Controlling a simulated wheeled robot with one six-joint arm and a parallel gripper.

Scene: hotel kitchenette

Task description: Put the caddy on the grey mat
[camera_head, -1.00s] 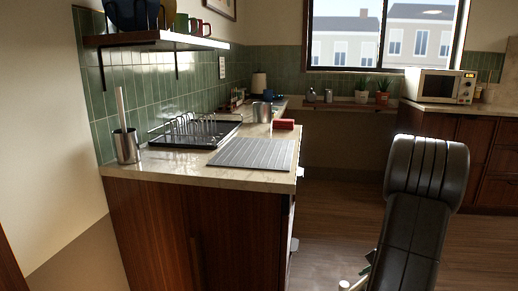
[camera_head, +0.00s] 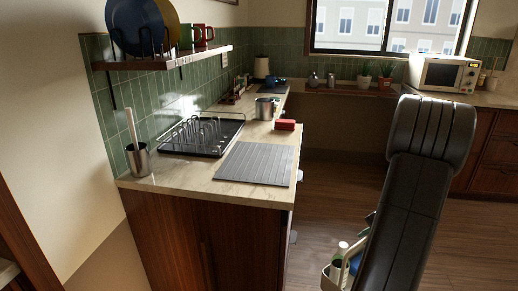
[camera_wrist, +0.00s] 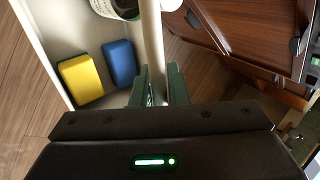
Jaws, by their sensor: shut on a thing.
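The cream caddy (camera_head: 328,281) hangs low at the bottom of the head view, partly cut off and partly behind my arm. My gripper (camera_wrist: 163,88) is shut on the caddy's handle (camera_wrist: 152,45) in the wrist view. Inside the caddy lie a yellow sponge (camera_wrist: 81,79) and a blue sponge (camera_wrist: 120,63), with a bottle (camera_wrist: 118,8) at the top. The grey mat (camera_head: 254,164) lies flat and bare on the counter, left of and above the caddy in the head view.
A black dish rack (camera_head: 195,140) and a steel utensil cup (camera_head: 138,160) stand left of the mat on the counter (camera_head: 200,186). A red block (camera_head: 285,125) and a metal pot (camera_head: 265,108) are behind it. A shelf (camera_head: 165,60) hangs above.

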